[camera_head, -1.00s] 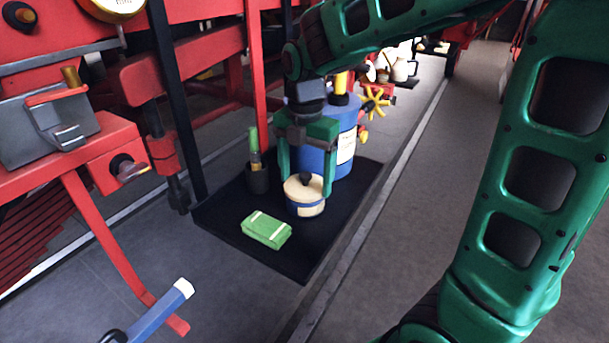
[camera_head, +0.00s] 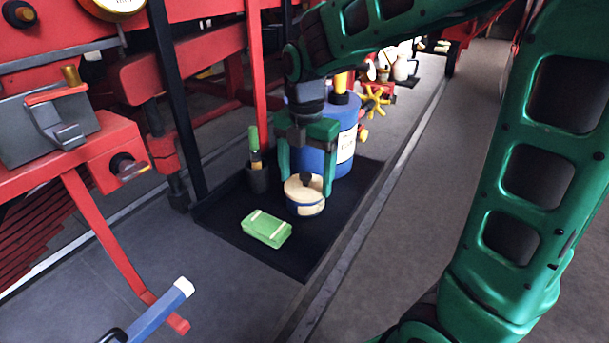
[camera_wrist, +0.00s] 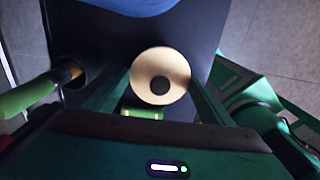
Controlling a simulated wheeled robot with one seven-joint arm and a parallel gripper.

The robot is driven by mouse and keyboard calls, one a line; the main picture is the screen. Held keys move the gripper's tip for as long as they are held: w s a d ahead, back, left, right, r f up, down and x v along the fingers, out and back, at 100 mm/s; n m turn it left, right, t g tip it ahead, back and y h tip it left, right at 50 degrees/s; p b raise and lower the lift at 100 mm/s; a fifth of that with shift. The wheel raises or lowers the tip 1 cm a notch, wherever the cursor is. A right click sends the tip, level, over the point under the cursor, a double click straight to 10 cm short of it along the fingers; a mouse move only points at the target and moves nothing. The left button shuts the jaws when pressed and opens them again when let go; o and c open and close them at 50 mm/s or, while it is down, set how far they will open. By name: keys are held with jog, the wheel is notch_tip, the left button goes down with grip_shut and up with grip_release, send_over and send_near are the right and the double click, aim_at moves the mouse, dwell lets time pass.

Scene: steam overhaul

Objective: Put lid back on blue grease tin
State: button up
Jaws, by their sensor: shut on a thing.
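The cream lid (camera_head: 305,185) with a dark knob sits on top of the small blue grease tin (camera_head: 308,206), looking level as far as I can see. The tin stands on the black mat (camera_head: 275,257). My gripper (camera_head: 307,184) points down over the tin, its green fingers on either side, shut on the lid. In the wrist view the round lid (camera_wrist: 160,76) lies between the fingertips (camera_wrist: 162,85) and hides the tin. Whether the lid is fully seated cannot be told.
A large blue drum (camera_head: 345,135) stands close behind the tin. A dark cup with a green-handled brush (camera_head: 257,172) is to the left. A folded green cloth (camera_head: 266,229) lies in front. Red machinery (camera_head: 190,75) borders the left side.

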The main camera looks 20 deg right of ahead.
jog(key=o, duration=1.1)
jog(key=shift+o, duration=0.4)
jog(key=shift+r, duration=0.1)
jog(key=shift+r, duration=3.4)
jog(key=shift+c, duration=0.3)
grip_shut()
jog(key=shift+f, duration=1.95)
